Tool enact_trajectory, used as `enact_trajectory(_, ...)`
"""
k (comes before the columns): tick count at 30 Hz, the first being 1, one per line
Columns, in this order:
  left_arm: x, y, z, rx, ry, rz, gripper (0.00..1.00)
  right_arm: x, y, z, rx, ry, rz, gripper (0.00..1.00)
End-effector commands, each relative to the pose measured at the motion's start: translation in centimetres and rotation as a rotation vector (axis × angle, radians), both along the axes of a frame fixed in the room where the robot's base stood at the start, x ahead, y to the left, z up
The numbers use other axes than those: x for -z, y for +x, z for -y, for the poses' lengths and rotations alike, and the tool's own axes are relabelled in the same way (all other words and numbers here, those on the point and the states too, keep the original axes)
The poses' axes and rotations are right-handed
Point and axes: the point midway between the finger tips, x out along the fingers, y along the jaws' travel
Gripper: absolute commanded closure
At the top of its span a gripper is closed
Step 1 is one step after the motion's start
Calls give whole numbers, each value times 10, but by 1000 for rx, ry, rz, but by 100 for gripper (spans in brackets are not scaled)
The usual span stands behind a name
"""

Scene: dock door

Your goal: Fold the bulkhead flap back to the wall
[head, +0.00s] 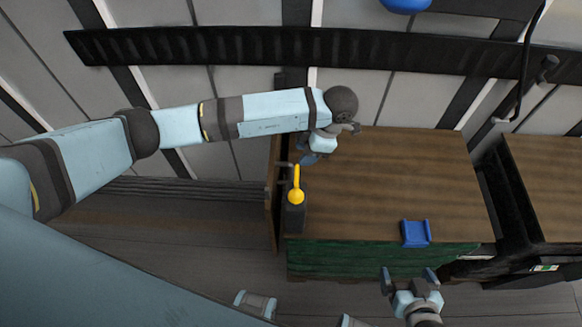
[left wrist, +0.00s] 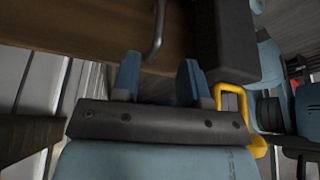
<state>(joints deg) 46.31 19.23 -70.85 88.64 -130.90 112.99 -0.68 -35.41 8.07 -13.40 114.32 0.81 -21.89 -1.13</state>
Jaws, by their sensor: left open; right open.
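A narrow brown wooden panel (head: 274,200), seen nearly edge-on, stands out from the wall at the left side of the wood-topped block; it appears to be the bulkhead flap. A grey metal bar handle (head: 284,165) sticks out on its right side. In the left wrist view, the handle (left wrist: 157,30) lies ahead of the fingertips against brown wood (left wrist: 100,22). My left gripper (head: 313,157) is open and empty, just right of the handle and apart from it; its blue fingers (left wrist: 158,75) are spread. My right gripper (head: 409,277) is open and empty near the block's green front.
A yellow lever (head: 296,185) on a dark box (head: 295,218) stands beside the panel, close to my left gripper. A blue bracket (head: 416,234) sits on the block's wooden top (head: 390,180). A black rail (head: 250,47) runs along the wall. Floor left of the panel is clear.

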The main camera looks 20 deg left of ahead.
Motion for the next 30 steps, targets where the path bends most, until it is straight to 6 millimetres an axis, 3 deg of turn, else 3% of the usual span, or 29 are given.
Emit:
enact_trajectory(6,44,-9,-17,-3,1,-3,60,-5,1,0,0,-1,4,0)
enact_trajectory(12,72,-14,-27,-2,-2,-2,60,-8,1,0,-1,-2,6,0)
enact_trajectory(18,84,-16,-31,0,-1,0,60,-8,2,0,0,0,6,0)
enact_trajectory(26,85,-16,-31,0,-2,0,60,-8,2,-1,-1,1,6,0)
enact_trajectory(30,85,-16,-31,0,-2,0,90,-9,2,-2,-1,1,6,0)
